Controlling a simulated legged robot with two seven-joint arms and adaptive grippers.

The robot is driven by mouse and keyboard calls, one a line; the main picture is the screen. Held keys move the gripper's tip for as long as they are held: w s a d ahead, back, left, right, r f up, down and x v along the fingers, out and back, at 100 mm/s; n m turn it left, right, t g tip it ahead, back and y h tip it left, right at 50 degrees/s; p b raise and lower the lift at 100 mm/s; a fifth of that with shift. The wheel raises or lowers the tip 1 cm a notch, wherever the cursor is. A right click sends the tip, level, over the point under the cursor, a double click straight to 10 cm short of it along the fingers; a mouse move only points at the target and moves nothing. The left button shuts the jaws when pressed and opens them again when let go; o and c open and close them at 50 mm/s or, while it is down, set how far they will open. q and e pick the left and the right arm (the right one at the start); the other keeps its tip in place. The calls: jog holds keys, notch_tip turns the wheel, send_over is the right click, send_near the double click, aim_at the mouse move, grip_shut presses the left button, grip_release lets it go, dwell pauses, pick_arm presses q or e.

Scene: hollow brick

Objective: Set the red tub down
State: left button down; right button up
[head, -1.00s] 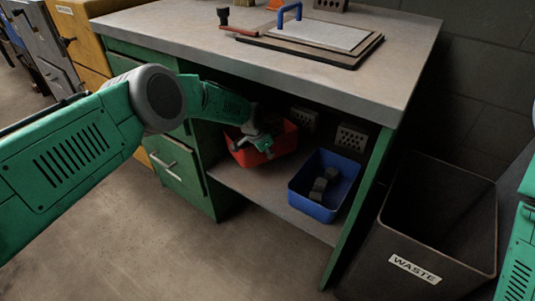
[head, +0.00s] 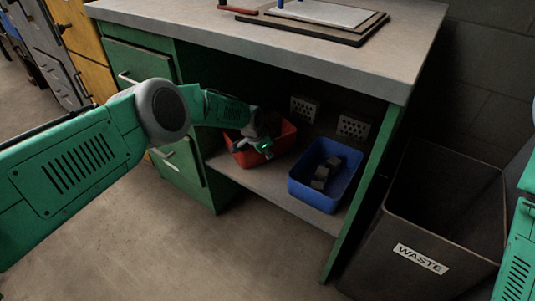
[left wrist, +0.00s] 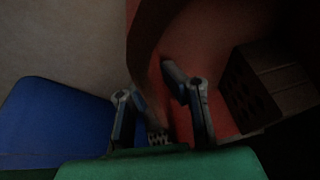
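The red tub (head: 280,142) is at the left of the shelf under the bench, level or nearly so. Whether its base touches the shelf is hard to tell. A dark hollow brick (left wrist: 268,85) shows at the right of that dim view. My right gripper is out of view.
A blue tub (head: 297,188) with dark blocks stands right of the red tub. Hollow bricks (head: 354,127) stand behind on the shelf (head: 270,186). The bench top (head: 330,58) hangs over the arm. A waste bin (head: 425,235) stands at the right.

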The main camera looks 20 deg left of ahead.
pick_arm(q)
jog(key=shift+f, duration=0.6)
